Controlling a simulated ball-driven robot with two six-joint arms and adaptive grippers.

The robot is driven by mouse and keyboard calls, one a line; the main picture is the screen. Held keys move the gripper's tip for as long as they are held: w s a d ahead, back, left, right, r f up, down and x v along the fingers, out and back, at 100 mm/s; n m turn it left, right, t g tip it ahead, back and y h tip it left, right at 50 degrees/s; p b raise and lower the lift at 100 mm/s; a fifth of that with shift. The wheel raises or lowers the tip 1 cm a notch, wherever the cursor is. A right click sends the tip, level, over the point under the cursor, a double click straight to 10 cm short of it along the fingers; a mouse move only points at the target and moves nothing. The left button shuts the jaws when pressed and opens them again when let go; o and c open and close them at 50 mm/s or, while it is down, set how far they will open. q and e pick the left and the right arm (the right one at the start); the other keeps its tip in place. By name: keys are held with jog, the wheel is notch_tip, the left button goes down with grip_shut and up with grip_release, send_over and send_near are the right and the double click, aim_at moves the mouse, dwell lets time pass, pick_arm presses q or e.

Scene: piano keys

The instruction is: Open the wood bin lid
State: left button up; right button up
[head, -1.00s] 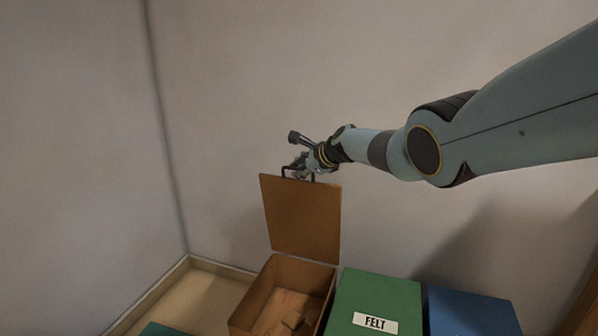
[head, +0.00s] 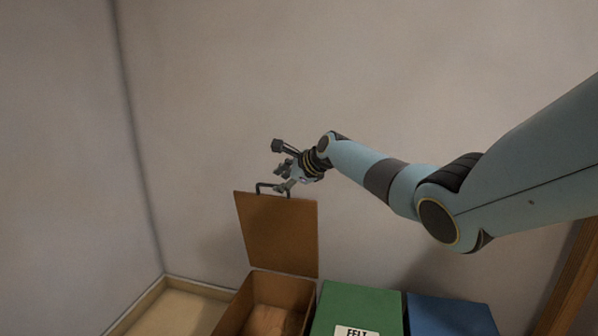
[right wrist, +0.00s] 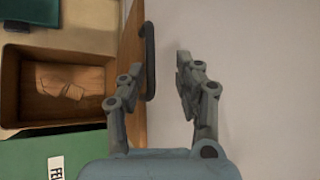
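The wood bin (head: 233,308) is a brown box at the bottom of the head view, with wood pieces inside that also show in the right wrist view (right wrist: 75,82). Its brown lid (head: 277,235) stands upright at the back of the bin, so the bin is open. A dark handle (head: 259,187) is on the lid's top edge. My right gripper (head: 282,178) is at the handle with its fingers spread. In the right wrist view, the open gripper (right wrist: 156,70) has the handle (right wrist: 150,60) between its fingers, nearer the left one. My left gripper is out of view.
A green FELT bin (head: 360,306) stands right of the wood bin, and a blue bin (head: 450,314) is beyond it. A plain wall (head: 420,80) rises behind the lid. The space above the bins is clear apart from my right arm.

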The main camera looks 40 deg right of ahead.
jog(key=v, duration=0.8)
dwell(0.4)
